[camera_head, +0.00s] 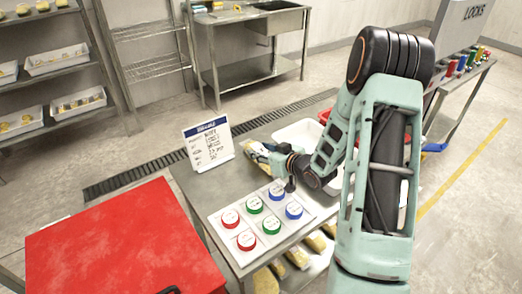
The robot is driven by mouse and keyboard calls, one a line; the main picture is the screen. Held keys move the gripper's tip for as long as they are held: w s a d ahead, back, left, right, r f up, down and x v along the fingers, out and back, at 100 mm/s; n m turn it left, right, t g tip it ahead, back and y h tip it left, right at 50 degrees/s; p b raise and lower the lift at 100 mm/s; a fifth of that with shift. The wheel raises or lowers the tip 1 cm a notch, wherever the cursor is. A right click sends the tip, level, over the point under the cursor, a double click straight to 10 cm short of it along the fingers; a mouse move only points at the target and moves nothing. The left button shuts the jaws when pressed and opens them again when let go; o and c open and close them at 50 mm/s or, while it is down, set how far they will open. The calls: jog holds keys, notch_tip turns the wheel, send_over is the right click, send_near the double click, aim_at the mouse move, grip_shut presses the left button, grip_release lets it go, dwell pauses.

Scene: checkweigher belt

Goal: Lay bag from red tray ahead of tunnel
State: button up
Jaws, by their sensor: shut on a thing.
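My gripper (264,154) is over the steel table, left of the white tray, and is small and partly hidden by its own wrist. It is shut on a small pale yellowish thing, which looks like a bag (255,147); its outline is hard to make out. A red tray (324,115) shows only as a red edge behind my arm, so its contents are hidden. I cannot make out a tunnel or a belt in this view.
A white panel (234,257) with several red, green and blue round pieces lies at the table's front. A printed sign (209,143) stands at the left. A white tray (297,133) is behind my wrist. A large red surface (120,245) fills the lower left.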

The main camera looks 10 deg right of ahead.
jog(key=o, duration=0.9)
jog(key=shift+f, duration=0.15)
jog(key=o, duration=0.5)
